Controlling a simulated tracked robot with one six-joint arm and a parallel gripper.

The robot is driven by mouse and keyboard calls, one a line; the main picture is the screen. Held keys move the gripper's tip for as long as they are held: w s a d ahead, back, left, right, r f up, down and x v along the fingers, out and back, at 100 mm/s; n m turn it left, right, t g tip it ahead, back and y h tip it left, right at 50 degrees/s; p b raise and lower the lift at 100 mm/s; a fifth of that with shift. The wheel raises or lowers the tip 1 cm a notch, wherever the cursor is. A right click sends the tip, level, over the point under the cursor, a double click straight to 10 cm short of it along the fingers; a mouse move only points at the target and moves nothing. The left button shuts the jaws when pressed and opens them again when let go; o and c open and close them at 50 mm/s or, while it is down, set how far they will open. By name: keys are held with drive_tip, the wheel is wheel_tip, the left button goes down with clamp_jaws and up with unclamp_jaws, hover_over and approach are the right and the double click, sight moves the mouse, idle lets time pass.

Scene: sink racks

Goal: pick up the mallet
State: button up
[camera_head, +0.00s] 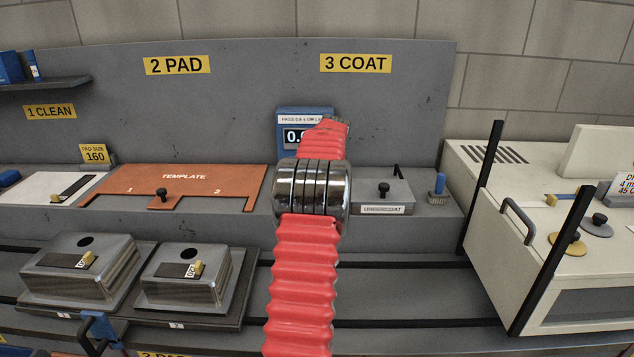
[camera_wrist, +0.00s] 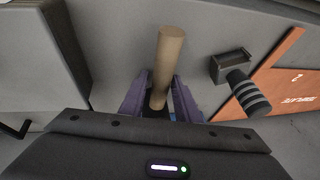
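A tan wooden rod, likely the mallet's handle (camera_wrist: 168,60), shows in the wrist view at the middle. Its lower end runs down between the two purple fingers of my gripper (camera_wrist: 160,92). The fingers stand apart, one on each side of the rod, with a narrow gap visible. Something dark lies at the rod's lower end, with a bit of blue at its right. I cannot tell whether this is the mallet's head. In the head view my red arm covers the middle, and neither the mallet nor my gripper can be made out there.
The orange template plate (camera_head: 228,178) lies left of my arm. A grey box (camera_head: 382,195) and a blue brush (camera_head: 437,185) stand right of it. Two metal sinks (camera_head: 80,270) sit on the lower rack. In the wrist view, a striped grey knob (camera_wrist: 248,92) stands close right of the fingers.

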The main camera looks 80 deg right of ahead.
clamp_jaws()
drive_tip(key=shift+r, duration=0.1)
idle(0.5)
wheel_tip(320, 180, up, 10)
drive_tip(key=shift+f, duration=0.1)
idle(0.4)
idle(0.4)
drive_tip(key=shift+c, duration=1.7)
unclamp_jaws()
clamp_jaws()
